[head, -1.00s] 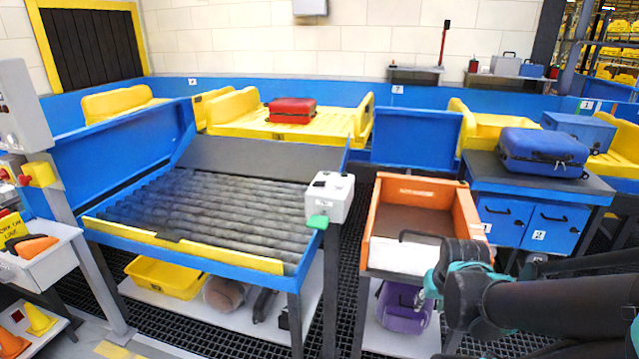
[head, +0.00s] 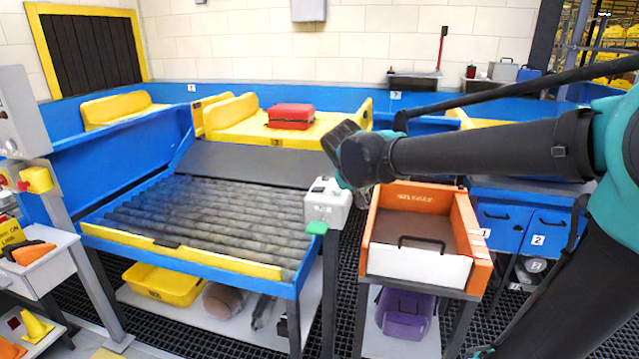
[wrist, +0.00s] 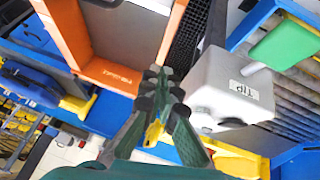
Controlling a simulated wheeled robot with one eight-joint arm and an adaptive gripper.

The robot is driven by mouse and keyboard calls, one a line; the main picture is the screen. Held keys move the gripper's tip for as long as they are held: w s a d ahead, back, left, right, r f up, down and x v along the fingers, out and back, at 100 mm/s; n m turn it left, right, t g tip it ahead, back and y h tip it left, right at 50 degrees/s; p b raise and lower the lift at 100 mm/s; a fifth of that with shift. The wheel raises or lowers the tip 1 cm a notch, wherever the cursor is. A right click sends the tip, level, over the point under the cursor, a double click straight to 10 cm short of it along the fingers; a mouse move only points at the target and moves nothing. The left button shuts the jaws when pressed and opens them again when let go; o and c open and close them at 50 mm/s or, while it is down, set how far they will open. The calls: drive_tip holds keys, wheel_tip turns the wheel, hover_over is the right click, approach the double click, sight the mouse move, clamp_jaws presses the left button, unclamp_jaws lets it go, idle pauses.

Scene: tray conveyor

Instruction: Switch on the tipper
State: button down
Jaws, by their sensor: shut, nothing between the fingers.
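A white control box (head: 322,212) stands on a post at the right front corner of the roller table. A green paddle (head: 317,228) sticks out from its front; the box's label is too small to read. The box (wrist: 232,92) and its green paddle (wrist: 284,46) also show at the right in the wrist view. My gripper (wrist: 157,76) is shut and empty, beside the box and apart from it in the wrist view. In the head view my gripper (head: 341,140) is above the box, its fingertips not clear. A red suitcase (head: 290,116) lies in a yellow tray (head: 240,131).
The roller table (head: 205,220) is empty, left of the box. An orange bin (head: 418,243) with a white front stands close on the right. A yellow tub (head: 163,284) and a purple bag (head: 404,312) sit below. My arm hides part of the right side.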

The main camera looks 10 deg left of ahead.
drive_tip(key=a+r+t, duration=0.2)
drive_tip(key=a+r, duration=1)
drive_tip(key=a, duration=0.3)
drive_tip(key=shift+w+a+t, duration=0.3)
drive_tip(key=shift+w+t, duration=0.05)
drive_tip(key=shift+t, duration=0.05)
hover_over(324, 187)
drive_tip(key=s+a, duration=0.2)
drive_tip(key=s, duration=0.1)
wheel_tip(324, 187, down, 6)
drive_tip(key=shift+d+f, duration=0.15)
drive_tip(key=shift+f, duration=0.05)
drive_tip(key=f, duration=0.3)
drive_tip(key=shift+w+d+f, duration=0.15)
drive_tip(key=shift+d, duration=0.1)
drive_tip(key=shift+d+f, duration=0.1)
drive_tip(key=shift+f, duration=0.5)
